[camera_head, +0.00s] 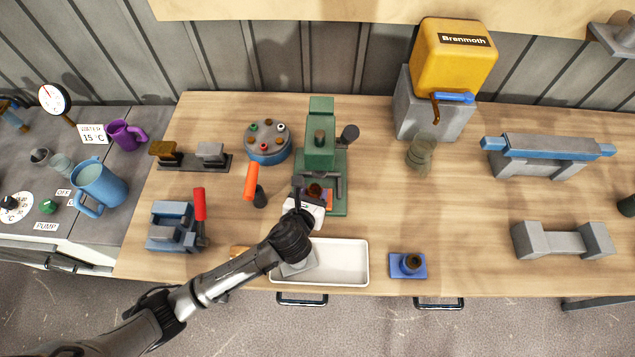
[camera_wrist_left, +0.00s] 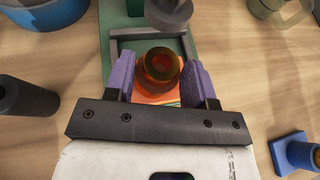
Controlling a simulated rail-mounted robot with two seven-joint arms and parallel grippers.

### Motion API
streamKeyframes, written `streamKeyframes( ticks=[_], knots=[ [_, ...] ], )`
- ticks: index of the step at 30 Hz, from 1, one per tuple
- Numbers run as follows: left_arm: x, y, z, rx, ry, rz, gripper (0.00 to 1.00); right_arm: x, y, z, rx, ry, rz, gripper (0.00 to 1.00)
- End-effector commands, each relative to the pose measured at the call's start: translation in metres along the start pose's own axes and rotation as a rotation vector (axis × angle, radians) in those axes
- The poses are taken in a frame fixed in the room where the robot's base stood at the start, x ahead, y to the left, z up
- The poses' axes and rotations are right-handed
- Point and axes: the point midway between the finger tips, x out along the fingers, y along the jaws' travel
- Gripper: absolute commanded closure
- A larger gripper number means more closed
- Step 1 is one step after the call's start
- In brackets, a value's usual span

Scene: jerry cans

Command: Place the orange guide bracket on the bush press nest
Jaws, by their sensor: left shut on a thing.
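The orange guide bracket (camera_wrist_left: 158,88), an orange base with a round brown bush standing up from it, is between the purple fingers of my left gripper (camera_wrist_left: 161,80). The fingers are shut on it. In the head view the bracket (camera_head: 329,199) shows only partly beside my left gripper (camera_head: 314,196). The green press (camera_head: 320,150) stands behind it. In the wrist view the bracket is over the green press base, inside the grey nest rails (camera_wrist_left: 148,42), below the grey ram (camera_wrist_left: 168,12). I cannot tell if it touches the nest floor. My right gripper is not in view.
A white tray (camera_head: 345,262) lies in front of the press. A blue block with a bush (camera_head: 408,272) is to its right. A round blue turret (camera_head: 268,143), an orange-handled tool (camera_head: 251,182) and a blue vise (camera_head: 168,228) are left of the press. Table between press and grey stands is mostly clear.

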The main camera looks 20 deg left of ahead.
Motion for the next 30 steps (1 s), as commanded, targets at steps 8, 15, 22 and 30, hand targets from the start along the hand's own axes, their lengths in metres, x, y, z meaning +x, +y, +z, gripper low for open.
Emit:
streamKeyframes(
  ticks=[8, 15, 22, 30],
  knots=[
    [0.025, 0.0, 0.011, -0.002, -0.004, 0.0, 0.89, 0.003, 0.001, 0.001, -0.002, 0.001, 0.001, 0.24],
    [0.042, 0.0, 0.006, -0.001, 0.0, 0.0, 0.89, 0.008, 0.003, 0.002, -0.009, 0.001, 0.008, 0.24],
    [0.043, 0.0, 0.006, 0.0, -0.002, 0.0, 0.89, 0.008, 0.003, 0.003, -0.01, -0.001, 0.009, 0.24],
    [0.044, 0.0, 0.001, 0.0, 0.001, 0.0, 0.48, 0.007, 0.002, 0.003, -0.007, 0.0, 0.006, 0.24]
  ],
)
